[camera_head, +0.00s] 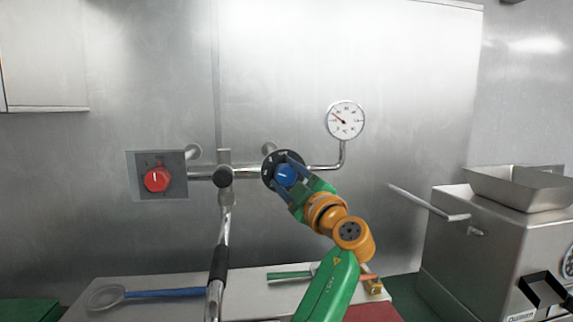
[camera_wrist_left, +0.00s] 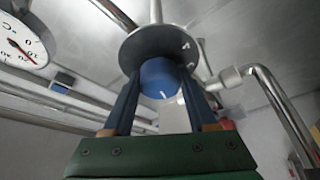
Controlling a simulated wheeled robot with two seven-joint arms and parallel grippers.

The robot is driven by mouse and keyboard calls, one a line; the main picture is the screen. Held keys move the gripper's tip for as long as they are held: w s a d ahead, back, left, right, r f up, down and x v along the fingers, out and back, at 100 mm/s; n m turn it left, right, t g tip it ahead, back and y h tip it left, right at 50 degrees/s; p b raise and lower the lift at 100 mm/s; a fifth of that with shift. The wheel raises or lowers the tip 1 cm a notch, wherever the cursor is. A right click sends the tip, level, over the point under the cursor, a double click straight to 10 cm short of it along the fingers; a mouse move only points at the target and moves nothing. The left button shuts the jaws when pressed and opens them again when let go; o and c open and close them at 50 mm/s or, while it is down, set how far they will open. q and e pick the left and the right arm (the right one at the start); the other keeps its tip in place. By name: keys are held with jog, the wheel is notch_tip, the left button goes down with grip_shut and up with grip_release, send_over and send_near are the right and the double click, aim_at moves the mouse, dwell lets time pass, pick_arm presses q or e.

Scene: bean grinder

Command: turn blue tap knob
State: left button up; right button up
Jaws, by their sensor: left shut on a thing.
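The blue tap knob (camera_head: 286,176) sits in front of a round dark dial plate (camera_head: 268,172) on the wall pipe. My left gripper (camera_head: 289,174) is at the knob, its two fingers on either side of it and shut on it. In the left wrist view, the blue knob (camera_wrist_left: 160,78) lies between the two dark fingers of the left gripper (camera_wrist_left: 160,85), below the dial plate (camera_wrist_left: 158,45). The fingers hide parts of the knob's sides. My right gripper is not in view.
A red knob (camera_head: 157,179) is on a square plate at the left. A pressure gauge (camera_head: 345,120) stands above the pipe. A hose with a black grip (camera_head: 218,262) hangs left of my arm. A steel machine (camera_head: 480,245) stands at the right.

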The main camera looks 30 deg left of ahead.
aim_at(290, 178)
pick_arm(q)
jog(key=n+p, duration=0.1)
jog(key=n+g+p, duration=0.1)
jog(key=n+p, duration=0.1)
jog(key=n, duration=0.1)
jog(key=shift+r+g+h, duration=0.25)
jog(key=shift+g+h, duration=0.05)
jog(key=shift+g, duration=0.1)
jog(key=shift+f+n+g+h+p, duration=0.15)
jog(key=shift+n+g+h+p, duration=0.25)
jog(key=shift+n+p, duration=1.15)
jog(key=shift+n, duration=0.45)
jog(key=o, duration=1.4)
jog(key=shift+w, duration=0.1)
jog(key=shift+c, duration=0.2)
jog(key=shift+f+b, duration=0.1)
jog(key=shift+b, duration=0.2)
jog(key=b+v, duration=0.3)
jog(key=v, duration=0.3)
jog(key=shift+d+f+b, duration=0.1)
jog(key=shift+d+b, duration=0.1)
jog(key=shift+b, duration=0.2)
jog(key=shift+s+d+r, duration=0.2)
jog(key=shift+s+d, duration=0.05)
jog(key=shift+s, duration=0.05)
